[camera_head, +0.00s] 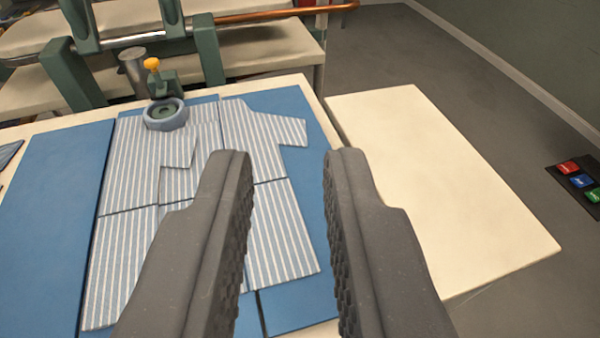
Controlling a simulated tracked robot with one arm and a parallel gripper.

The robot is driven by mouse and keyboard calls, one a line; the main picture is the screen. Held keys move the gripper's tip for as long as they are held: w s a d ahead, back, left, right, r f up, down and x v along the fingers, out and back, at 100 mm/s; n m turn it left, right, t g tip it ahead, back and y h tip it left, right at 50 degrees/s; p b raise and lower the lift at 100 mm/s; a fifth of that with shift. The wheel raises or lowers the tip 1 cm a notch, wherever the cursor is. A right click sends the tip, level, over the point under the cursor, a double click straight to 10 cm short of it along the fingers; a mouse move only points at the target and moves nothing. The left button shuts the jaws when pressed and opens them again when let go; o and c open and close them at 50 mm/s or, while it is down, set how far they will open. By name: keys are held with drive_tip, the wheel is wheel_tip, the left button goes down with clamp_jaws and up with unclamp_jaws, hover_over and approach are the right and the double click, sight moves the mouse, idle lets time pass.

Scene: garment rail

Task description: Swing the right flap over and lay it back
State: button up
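A blue folding board lies on the cream table. Its right flap (314,190) lies flat, partly under the shirt and partly hidden by my gripper. A blue and white striped shirt (262,140) lies on the board, with one sleeve spread to the right over the right flap. On its left side, a sleeve-like piece (178,148) lies folded inward over the body. The left flap (52,185) lies flat and bare. My gripper (290,154) is open and empty, its fingers wide apart above the right part of the shirt and board.
A bare cream side panel (425,170) extends right of the table. A blue-grey ring on a green clamp (165,112) with a yellow knob stands at the shirt's collar. A garment rail (250,17) crosses behind. Red, blue and green buttons (580,181) sit far right.

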drive_tip(key=shift+o, duration=1.4)
drive_tip(key=shift+w+d+p, duration=0.1)
drive_tip(key=shift+w+p, duration=0.2)
drive_tip(key=shift+p, duration=0.05)
drive_tip(key=w+d+f+n+g+p, duration=0.1)
drive_tip(key=w+d+f+g+p, duration=0.3)
drive_tip(key=w+p, duration=0.5)
drive_tip(key=w+d+f+n+g+p, duration=0.1)
drive_tip(key=w+d+f+g+p, duration=0.25)
drive_tip(key=f+p, duration=0.6)
drive_tip(key=w+d+f+g+p, duration=0.1)
drive_tip(key=w+f+p, duration=0.1)
drive_tip(key=f+p, duration=0.2)
drive_tip(key=w+d+f+n+g+p, duration=0.1)
drive_tip(key=w+f+p, duration=0.1)
drive_tip(key=f+p, duration=0.2)
drive_tip(key=w+d+f+g+p, duration=0.1)
drive_tip(key=w+f+p, duration=0.1)
drive_tip(key=f, duration=0.6)
drive_tip(key=shift+w+f+h+p, duration=0.15)
drive_tip(key=shift+h+p, duration=0.25)
drive_tip(key=shift+p, duration=0.5)
clamp_jaws()
